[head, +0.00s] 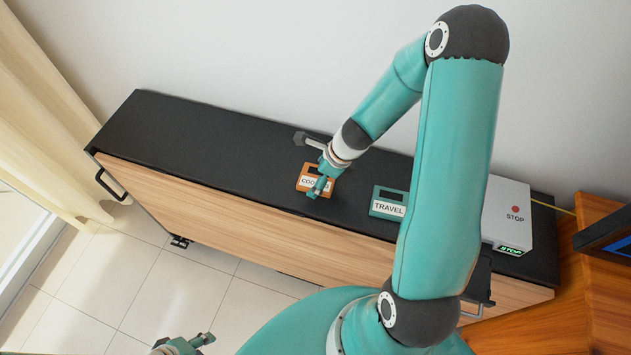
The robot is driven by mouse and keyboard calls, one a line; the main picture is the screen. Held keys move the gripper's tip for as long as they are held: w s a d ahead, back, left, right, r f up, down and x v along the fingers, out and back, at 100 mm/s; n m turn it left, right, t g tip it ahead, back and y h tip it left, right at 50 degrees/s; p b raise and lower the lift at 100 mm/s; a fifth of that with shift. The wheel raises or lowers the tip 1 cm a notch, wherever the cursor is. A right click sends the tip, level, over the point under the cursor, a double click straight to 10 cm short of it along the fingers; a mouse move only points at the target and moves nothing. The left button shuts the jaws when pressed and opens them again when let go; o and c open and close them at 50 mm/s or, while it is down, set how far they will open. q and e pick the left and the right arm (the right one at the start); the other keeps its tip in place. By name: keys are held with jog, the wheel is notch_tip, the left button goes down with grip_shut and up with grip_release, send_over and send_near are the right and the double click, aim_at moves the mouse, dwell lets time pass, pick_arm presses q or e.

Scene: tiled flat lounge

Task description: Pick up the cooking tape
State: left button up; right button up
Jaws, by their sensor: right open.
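The cooking tape is an orange cassette (302,183) with a white label reading "COO", the rest hidden by my gripper. It lies on the black top of the long cabinet, near its front edge. My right gripper (319,187) reaches in from the right and is over the tape's right part, its jaws open. I cannot tell whether the fingers touch the tape. The tip of my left gripper (200,341) shows at the bottom edge, low over the floor and away from the tape; its jaws are unclear.
A green tape labelled "TRAVEL" (388,208) lies to the right on the cabinet top (200,130). Further right is a white box (507,205) with a red button and "STOP". The cabinet top's left side is clear. A wall is behind, a curtain (45,110) at left.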

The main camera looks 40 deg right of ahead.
jog(key=shift+f, duration=0.2)
dwell(0.3)
jog(key=c, duration=1)
jog(key=shift+r, duration=0.15)
